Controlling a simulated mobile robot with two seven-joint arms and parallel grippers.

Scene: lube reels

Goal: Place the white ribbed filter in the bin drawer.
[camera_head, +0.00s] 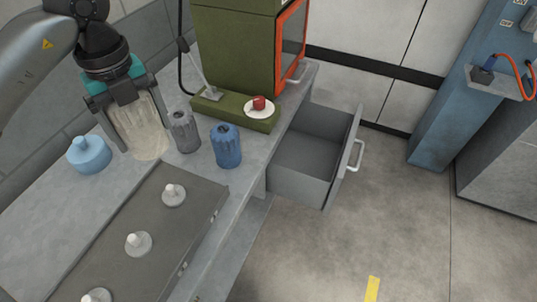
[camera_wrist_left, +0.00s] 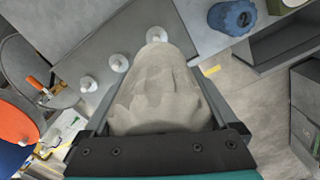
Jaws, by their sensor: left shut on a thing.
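The whitish ribbed filter (camera_head: 143,122) is in my left gripper (camera_head: 127,125), which is shut on it with a finger on each side. The filter is upright over the back of the bench; I cannot tell whether its base touches the top. It fills the middle of the left wrist view (camera_wrist_left: 160,90). The grey bin drawer (camera_head: 308,148) is pulled open at the right end of the bench and looks empty. Its far edge also shows in the left wrist view (camera_wrist_left: 285,42). My right gripper is not in view.
A grey ribbed filter (camera_head: 184,132) and a blue ribbed one (camera_head: 226,146) stand between my gripper and the drawer. A dark plate (camera_head: 150,235) with white pegs lies in front. A green machine (camera_head: 235,45) stands behind.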

